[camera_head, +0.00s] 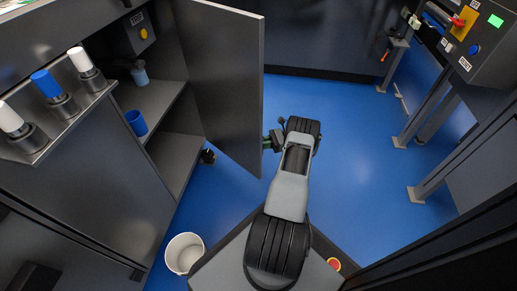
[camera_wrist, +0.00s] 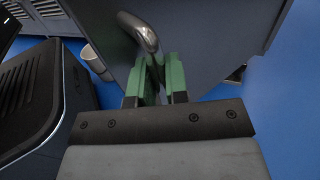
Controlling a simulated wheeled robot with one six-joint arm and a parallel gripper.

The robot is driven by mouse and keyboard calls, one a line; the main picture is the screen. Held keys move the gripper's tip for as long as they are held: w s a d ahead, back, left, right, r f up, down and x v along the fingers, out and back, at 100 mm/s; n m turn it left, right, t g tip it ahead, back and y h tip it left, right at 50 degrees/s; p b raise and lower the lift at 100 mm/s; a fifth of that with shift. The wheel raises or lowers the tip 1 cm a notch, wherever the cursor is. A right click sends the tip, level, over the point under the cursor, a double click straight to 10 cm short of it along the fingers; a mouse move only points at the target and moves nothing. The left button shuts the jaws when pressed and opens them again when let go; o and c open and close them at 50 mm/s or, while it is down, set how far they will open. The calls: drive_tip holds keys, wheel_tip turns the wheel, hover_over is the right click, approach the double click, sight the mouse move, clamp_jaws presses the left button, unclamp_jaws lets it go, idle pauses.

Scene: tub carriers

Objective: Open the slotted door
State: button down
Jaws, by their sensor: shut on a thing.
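A grey door (camera_head: 225,75) stands swung wide open from the dark cabinet on the left in the head view. I see its plain inner face; no slots show on it there. My gripper (camera_head: 267,143) is at the door's free edge, on the outer side. In the wrist view, my gripper's green fingers (camera_wrist: 157,80) are closed around the lower end of a curved metal handle (camera_wrist: 138,28). The handle is on the door's outer face (camera_wrist: 195,45). The fingers hide part of the handle.
The open cabinet has shelves (camera_head: 160,97) with a blue cup (camera_head: 136,122) and a bottle (camera_head: 140,74). A white bucket (camera_head: 184,253) stands on the floor near my base. A machine (camera_head: 485,45) stands at right. The blue floor (camera_head: 350,150) between is clear.

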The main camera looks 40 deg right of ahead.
drive_tip(key=shift+w+d+n+g, duration=0.3)
drive_tip(key=shift+w+d+g, duration=0.1)
drive_tip(key=shift+d, duration=0.35)
drive_tip(key=c, duration=1.4)
unclamp_jaws()
drive_tip(key=shift+w, duration=0.1)
drive_tip(key=shift+c, duration=0.2)
drive_tip(key=shift+o, duration=1.4)
drive_tip(key=shift+d, duration=0.1)
